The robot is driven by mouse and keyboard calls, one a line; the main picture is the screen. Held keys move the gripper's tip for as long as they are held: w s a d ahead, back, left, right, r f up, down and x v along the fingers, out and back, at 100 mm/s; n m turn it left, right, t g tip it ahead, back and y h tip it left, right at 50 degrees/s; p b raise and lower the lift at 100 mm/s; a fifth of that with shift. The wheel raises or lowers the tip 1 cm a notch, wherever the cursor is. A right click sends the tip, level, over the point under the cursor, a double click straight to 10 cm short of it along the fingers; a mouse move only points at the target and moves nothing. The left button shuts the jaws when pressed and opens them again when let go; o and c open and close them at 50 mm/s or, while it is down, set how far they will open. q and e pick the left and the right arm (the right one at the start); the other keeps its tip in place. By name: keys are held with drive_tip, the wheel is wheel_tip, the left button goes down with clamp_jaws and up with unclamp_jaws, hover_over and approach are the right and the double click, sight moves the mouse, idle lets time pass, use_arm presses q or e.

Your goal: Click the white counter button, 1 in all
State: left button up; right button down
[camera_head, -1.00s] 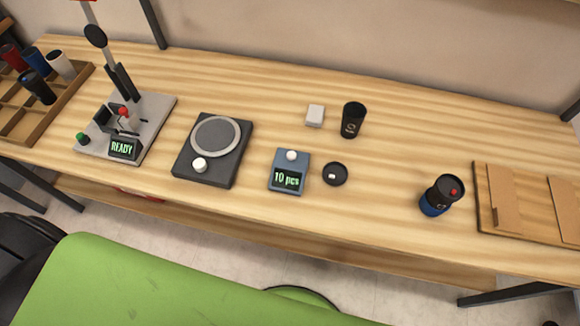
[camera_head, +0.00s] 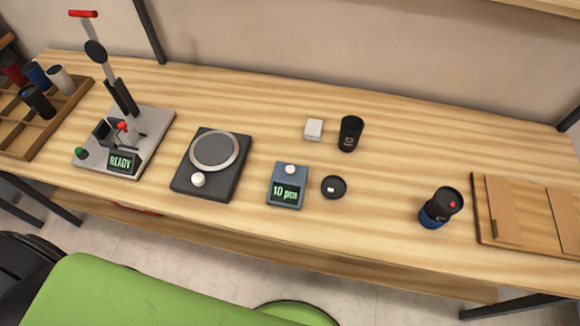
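The blue counter (camera_head: 286,186) stands on the wooden bench near the middle of the view. Its white button (camera_head: 290,169) is on the top part, above a display that reads "10 pcs". Nothing covers the button. Neither of my grippers is in view.
Left of the counter is a dark round-plate device (camera_head: 211,165) with a white knob. Further left is the marker machine (camera_head: 125,142) reading "READY". A black lid (camera_head: 334,187), black cup (camera_head: 350,133) and white block (camera_head: 313,129) are near the counter. A black-and-blue cup (camera_head: 439,207) stands right. A green chair (camera_head: 150,295) is in front.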

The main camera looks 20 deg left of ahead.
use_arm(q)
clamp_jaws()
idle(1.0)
